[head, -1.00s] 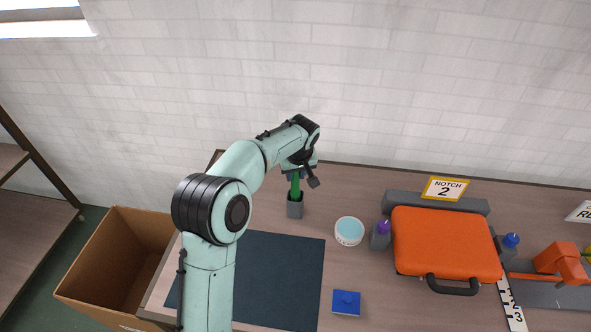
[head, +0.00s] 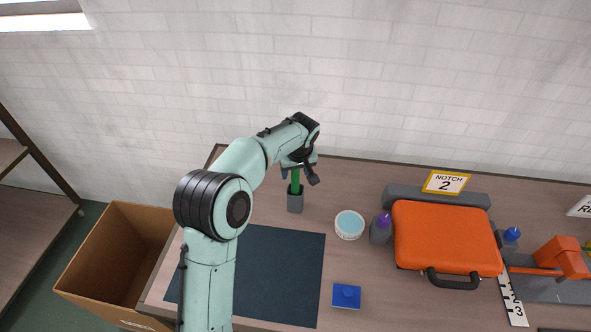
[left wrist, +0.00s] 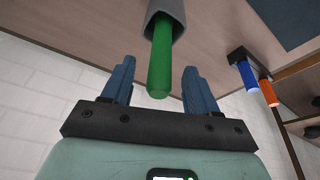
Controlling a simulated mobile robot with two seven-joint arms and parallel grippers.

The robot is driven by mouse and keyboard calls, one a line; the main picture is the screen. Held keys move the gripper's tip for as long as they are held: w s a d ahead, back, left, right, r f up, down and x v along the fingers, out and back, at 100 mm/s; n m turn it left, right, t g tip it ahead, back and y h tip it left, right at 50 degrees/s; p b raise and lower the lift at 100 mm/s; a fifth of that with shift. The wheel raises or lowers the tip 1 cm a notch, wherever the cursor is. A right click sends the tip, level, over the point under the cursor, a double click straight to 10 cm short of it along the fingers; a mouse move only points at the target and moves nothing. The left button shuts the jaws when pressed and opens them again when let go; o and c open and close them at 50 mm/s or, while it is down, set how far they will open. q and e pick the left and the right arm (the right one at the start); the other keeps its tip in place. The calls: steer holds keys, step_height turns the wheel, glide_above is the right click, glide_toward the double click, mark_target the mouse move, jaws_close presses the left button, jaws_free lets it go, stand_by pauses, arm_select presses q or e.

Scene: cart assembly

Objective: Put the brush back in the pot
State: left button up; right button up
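The brush (head: 296,183) shows as a green handle rising from the grey pot (head: 295,203) at the back of the bench. Its lower end is hidden inside the pot. My left gripper (head: 299,172) is above the pot, around the top of the handle. In the left wrist view, the green handle (left wrist: 160,65) comes out of the grey pot (left wrist: 168,14) and ends between the two blue fingers of my left gripper (left wrist: 159,72). The fingers are apart, with a gap on each side of the handle. My right gripper is not in view.
A white tub (head: 349,225), a grey bottle with a purple cap (head: 380,231) and an orange case (head: 445,238) stand right of the pot. A blue block (head: 346,298) and dark mat (head: 280,275) lie in front. A cardboard box (head: 105,255) is at left.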

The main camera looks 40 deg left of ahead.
arm_select(q)
steer(key=v, duration=1.3)
steer(key=shift+r+p, duration=0.25)
steer(key=shift+p, duration=0.15)
steer(key=shift+d+f, duration=0.1)
